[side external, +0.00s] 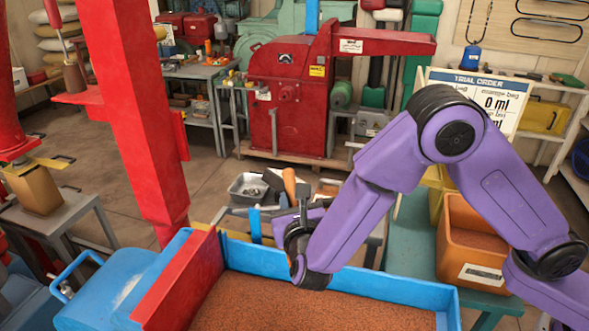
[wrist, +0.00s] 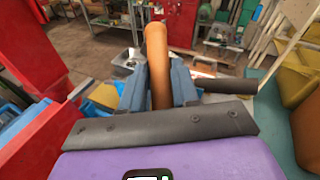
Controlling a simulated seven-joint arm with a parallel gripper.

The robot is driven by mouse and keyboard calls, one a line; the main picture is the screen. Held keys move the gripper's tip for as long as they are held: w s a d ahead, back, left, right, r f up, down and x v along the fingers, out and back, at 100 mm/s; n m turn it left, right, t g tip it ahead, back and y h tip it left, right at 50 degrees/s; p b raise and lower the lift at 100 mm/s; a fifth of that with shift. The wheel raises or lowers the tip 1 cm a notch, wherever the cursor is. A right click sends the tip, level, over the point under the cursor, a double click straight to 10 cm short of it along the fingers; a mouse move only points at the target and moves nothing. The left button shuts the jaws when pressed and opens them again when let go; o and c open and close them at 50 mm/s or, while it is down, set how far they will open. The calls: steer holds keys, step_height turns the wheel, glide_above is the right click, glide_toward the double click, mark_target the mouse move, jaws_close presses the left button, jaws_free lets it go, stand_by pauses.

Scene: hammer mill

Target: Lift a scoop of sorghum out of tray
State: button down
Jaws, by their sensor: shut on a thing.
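The blue tray (side external: 380,288) stands at the bottom of the side external view, filled with reddish-brown sorghum (side external: 300,308). My gripper (side external: 292,205) is over the tray's far edge, partly hidden behind my own wrist. An orange-brown handle (side external: 289,182) sticks up from it. In the wrist view my gripper (wrist: 158,88) has its two blue-grey fingers closed on this handle (wrist: 157,50), one on each side. I take the handle to be the scoop's. The scoop's bowl is hidden in both views, so I cannot tell whether it carries sorghum.
A red panel (side external: 178,288) and a red post (side external: 135,110) stand at the tray's left. An orange bin (side external: 472,275) with grain sits on a green bench at right. The trial order board (side external: 490,95) reads 0 ml. A red mill (side external: 290,95) stands behind.

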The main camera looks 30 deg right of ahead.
steer(key=shift+s+a+f+t, duration=0.85)
steer(key=shift+s+f, duration=1.9)
steer(key=shift+f, duration=3.55)
steer(key=shift+d+f+v, duration=0.3)
steer(key=shift+f+v, duration=0.2)
steer(key=shift+v, duration=3.25)
steer(key=shift+w+d+r+g+y, duration=0.15)
steer(key=shift+w+d+r+g, duration=0.15)
steer(key=shift+w+r+g, duration=0.7)
steer(key=shift+w+d+r+g+y, duration=0.25)
steer(key=shift+w+r+g, duration=0.5)
steer(key=shift+w+r, duration=0.3)
steer(key=shift+w+d+r+g+y, duration=0.1)
steer(key=shift+w+d+r+g, duration=0.2)
steer(key=shift+w+r+g, duration=0.7)
steer(key=shift+s+r, duration=0.1)
